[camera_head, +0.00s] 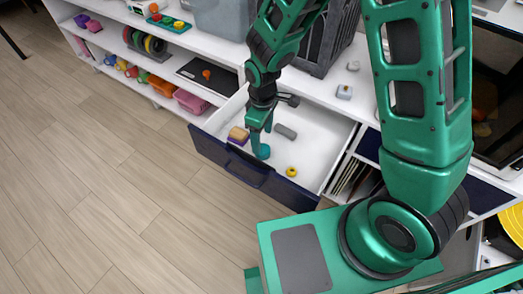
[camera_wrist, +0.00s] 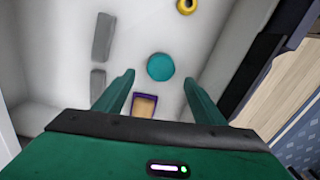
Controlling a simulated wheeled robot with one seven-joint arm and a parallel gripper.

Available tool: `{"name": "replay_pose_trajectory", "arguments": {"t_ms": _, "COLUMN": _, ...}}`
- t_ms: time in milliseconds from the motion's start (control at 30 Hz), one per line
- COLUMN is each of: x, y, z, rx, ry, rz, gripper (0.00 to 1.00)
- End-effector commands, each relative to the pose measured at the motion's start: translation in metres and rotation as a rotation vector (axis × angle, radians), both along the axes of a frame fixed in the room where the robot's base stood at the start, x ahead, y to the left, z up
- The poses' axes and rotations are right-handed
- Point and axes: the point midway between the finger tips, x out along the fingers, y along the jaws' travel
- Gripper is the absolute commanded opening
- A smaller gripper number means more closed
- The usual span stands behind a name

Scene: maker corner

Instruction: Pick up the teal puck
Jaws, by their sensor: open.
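The teal puck (camera_wrist: 160,67) is a round flat disc lying on the white floor of an open drawer (camera_head: 318,165). In the wrist view it sits just beyond and between the fingertips of my gripper (camera_wrist: 160,82), with bare drawer floor around it. In the head view the teal puck (camera_head: 263,152) shows right beside the fingers of my gripper (camera_head: 257,140), which reaches down into the drawer. The fingers are apart and hold nothing. I cannot tell how high the fingertips are above the drawer floor.
A purple-edged tan block (camera_wrist: 145,104) lies near the left finger. Grey blocks (camera_wrist: 103,37) lie farther left, and a yellow ring (camera_wrist: 187,6) lies beyond the puck. The dark blue drawer front (camera_head: 235,167) and the drawer walls enclose this space. The wooden floor in front is clear.

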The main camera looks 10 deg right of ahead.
Motion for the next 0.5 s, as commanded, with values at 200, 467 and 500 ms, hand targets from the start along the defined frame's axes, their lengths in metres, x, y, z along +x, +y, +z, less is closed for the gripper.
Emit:
{"name": "replay_pose_trajectory", "arguments": {"t_ms": 200, "x": -0.001, "y": -0.001, "z": -0.014, "rx": -0.002, "ry": 0.003, "rz": -0.001, "gripper": 0.64}}
{"name": "replay_pose_trajectory", "arguments": {"t_ms": 467, "x": -0.003, "y": -0.002, "z": -0.046, "rx": -0.002, "ry": 0.001, "rz": -0.001, "gripper": 0.64}}
{"name": "replay_pose_trajectory", "arguments": {"t_ms": 500, "x": -0.003, "y": -0.002, "z": -0.050, "rx": -0.001, "ry": 0.002, "rz": -0.001, "gripper": 0.64}}
